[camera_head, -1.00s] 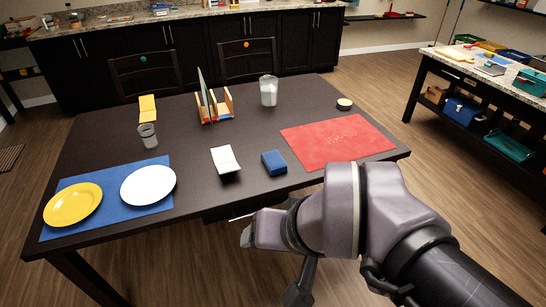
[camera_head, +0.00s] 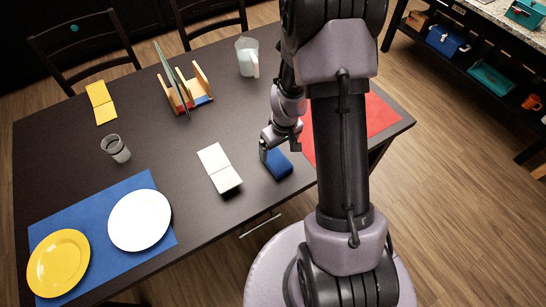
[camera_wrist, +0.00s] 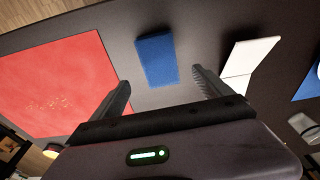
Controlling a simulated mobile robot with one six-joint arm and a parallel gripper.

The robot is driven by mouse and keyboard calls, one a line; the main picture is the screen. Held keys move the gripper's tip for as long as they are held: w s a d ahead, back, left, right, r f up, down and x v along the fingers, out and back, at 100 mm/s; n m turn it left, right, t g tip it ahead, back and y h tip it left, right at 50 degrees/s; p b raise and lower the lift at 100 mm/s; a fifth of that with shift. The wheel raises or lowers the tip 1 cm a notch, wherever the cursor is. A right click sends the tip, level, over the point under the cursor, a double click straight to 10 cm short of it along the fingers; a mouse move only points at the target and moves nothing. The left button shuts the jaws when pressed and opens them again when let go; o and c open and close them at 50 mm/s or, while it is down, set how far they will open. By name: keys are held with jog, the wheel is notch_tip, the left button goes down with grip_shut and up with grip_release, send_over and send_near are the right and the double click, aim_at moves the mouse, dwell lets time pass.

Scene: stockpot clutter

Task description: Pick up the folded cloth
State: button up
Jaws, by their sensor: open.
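The folded cloth (camera_head: 279,166) is a small blue block-shaped bundle lying flat on the dark table near its front edge. It also shows in the wrist view (camera_wrist: 157,60), ahead of and between my two fingers. My gripper (camera_head: 279,150) is open and empty, pointing down at the far edge of the cloth in the head view. In the wrist view my gripper (camera_wrist: 161,80) has its fingers spread wider than the cloth, with neither touching it. My arm hides part of the table to the right.
A white open booklet-like thing (camera_head: 219,168) lies just left of the cloth. A red mat (camera_head: 383,117) is to the right, partly behind my arm. A glass (camera_head: 116,148), a wooden rack (camera_head: 185,95), a pitcher (camera_head: 247,58) and plates on a blue mat (camera_head: 97,212) stand farther off.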

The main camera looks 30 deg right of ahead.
aim_at(276, 159)
jog(key=f+b, duration=0.1)
jog(key=f, duration=0.1)
jog(key=f+b, duration=0.1)
jog(key=f, duration=0.2)
jog(key=w+f+b, duration=0.1)
jog(key=f, duration=0.2)
jog(key=shift+f+b, duration=0.25)
jog(key=shift+b, duration=0.1)
jog(key=shift+r, duration=0.1)
jog(key=c, duration=1.5)
jog(key=shift+o, duration=0.2)
jog(key=shift+r, duration=0.1)
